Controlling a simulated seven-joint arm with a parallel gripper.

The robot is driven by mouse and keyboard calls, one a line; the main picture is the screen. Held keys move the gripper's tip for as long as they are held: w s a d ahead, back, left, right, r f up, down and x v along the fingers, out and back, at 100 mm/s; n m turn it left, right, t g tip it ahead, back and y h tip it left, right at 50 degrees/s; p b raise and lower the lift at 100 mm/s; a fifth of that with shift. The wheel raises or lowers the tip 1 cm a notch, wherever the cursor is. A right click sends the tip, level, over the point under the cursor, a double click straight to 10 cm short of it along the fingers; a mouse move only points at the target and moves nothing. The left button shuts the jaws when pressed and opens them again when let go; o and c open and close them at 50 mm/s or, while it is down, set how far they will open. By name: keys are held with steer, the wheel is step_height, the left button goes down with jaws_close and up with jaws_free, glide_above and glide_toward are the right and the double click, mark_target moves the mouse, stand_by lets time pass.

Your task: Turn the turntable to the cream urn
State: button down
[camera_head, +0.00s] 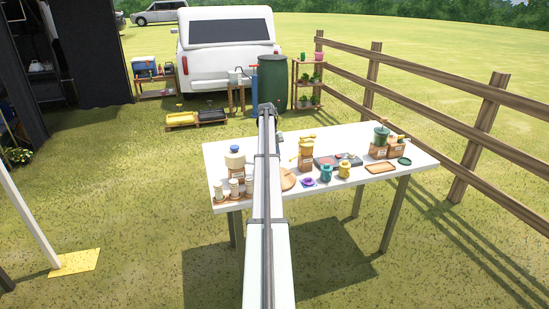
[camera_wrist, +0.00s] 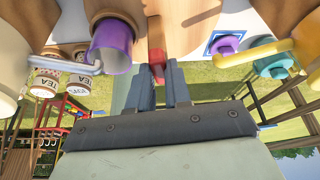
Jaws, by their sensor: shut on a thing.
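The turntable (camera_head: 288,181) looks like a round wooden disc in the head view, partly hidden behind my arm. In the wrist view my gripper (camera_wrist: 158,72) has its two fingers close together around a small red peg (camera_wrist: 156,55). The peg stands against a brown wooden surface (camera_wrist: 195,14), which seems to be the turntable. A purple vessel (camera_wrist: 110,45) is left of the peg in the wrist view. In the head view my gripper is hidden by the arm.

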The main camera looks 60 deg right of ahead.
steer(key=shift+f+m, duration=0.15)
steer(key=shift+m, duration=0.15)
stand_by(0.5)
steer(key=c, duration=1.1)
jaws_free()
steer(key=shift+o, duration=0.2)
steer(key=shift+d, duration=0.1)
steer(key=shift+w+d+r, duration=0.25)
steer(key=shift+w+r, duration=0.1)
steer(key=shift+r, duration=0.25)
steer(key=w+d, duration=0.7)
steer(key=w, duration=0.2)
steer(key=shift+w, duration=0.1)
